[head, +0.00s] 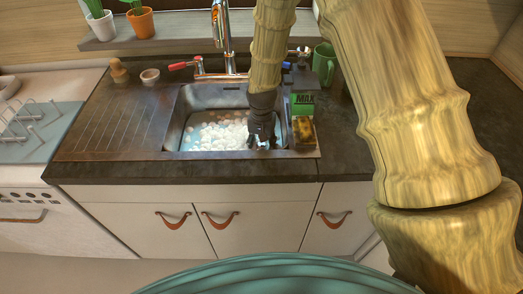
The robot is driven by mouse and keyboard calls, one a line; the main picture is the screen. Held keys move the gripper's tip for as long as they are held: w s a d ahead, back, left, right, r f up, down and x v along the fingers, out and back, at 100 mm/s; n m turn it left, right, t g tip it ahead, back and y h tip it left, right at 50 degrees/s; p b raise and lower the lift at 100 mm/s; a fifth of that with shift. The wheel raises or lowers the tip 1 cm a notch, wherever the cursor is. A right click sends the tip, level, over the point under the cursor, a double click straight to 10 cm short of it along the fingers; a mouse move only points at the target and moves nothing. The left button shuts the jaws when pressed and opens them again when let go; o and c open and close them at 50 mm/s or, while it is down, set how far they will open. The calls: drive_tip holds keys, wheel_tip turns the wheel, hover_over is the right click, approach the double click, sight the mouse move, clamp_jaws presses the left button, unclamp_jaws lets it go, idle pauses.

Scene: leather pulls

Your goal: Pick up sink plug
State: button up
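The sink basin (205,97) is sunk in the dark counter and holds water with white foam (220,134). I cannot make out a sink plug; the foam and my gripper cover parts of the basin floor. My gripper (262,145) points down into the right part of the basin, at the edge of the foam. Its dark fingertips look apart, with a small pale gap between them. I see nothing held in it, though it is small in the view.
A green box marked MAX (303,104) and a yellow-brown sponge (304,130) stand close right of my gripper. The tap (222,35) rises behind the basin. A green mug (325,64) stands back right. The drainboard (115,125) on the left is clear.

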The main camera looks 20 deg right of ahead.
drive_tip(key=c, duration=0.8)
drive_tip(key=shift+c, duration=0.2)
wheel_tip(320, 180, up, 10)
drive_tip(key=shift+f+b, duration=0.25)
drive_tip(key=shift+b, duration=0.45)
wheel_tip(320, 180, up, 14)
drive_tip(key=p, duration=1.1)
